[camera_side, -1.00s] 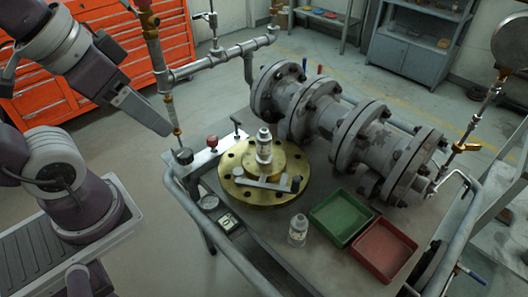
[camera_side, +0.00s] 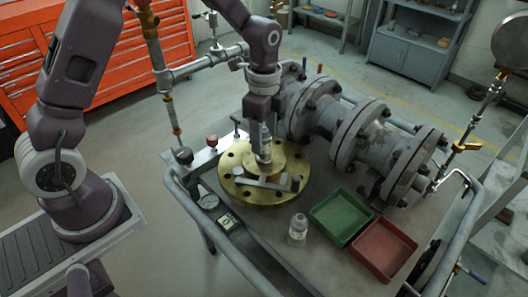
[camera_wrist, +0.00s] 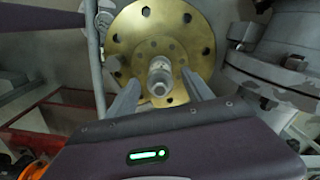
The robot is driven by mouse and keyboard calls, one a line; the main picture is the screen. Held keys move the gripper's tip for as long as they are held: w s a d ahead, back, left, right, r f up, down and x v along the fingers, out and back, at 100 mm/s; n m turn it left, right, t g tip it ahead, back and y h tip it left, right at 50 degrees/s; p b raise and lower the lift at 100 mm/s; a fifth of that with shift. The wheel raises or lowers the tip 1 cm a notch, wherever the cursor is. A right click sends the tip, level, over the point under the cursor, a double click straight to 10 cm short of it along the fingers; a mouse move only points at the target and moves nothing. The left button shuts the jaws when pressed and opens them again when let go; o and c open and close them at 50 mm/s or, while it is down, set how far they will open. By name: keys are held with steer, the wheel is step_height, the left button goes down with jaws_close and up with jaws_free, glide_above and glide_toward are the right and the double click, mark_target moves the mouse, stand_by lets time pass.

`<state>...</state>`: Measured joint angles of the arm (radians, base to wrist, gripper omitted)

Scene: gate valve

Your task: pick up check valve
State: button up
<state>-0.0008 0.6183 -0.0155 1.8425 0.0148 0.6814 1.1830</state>
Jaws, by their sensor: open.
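A small grey cylindrical fitting, apparently the check valve (camera_wrist: 160,76), stands upright on the round brass flange (camera_wrist: 122,38). In the side view the fitting (camera_side: 265,152) is partly hidden by my gripper (camera_side: 262,134), which points down over it. In the wrist view my open fingers (camera_wrist: 160,84) lie on both sides of the fitting, with gaps left and right. Whether they touch it I cannot tell. The brass flange (camera_side: 241,192) lies on the cart top, with a grey bar across its front.
A clear bottle (camera_side: 298,230), a green tray (camera_side: 340,217) and a red tray (camera_side: 384,249) stand at the cart's front. A large flanged pipe (camera_side: 345,130) lies close behind the fitting.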

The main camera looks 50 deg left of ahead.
step_height(320, 180, down, 2)
steer(key=shift+f, duration=0.15)
jaws_close()
stand_by(0.3)
step_height(320, 180, up, 15)
steer(key=shift+f, duration=0.2)
stand_by(0.7)
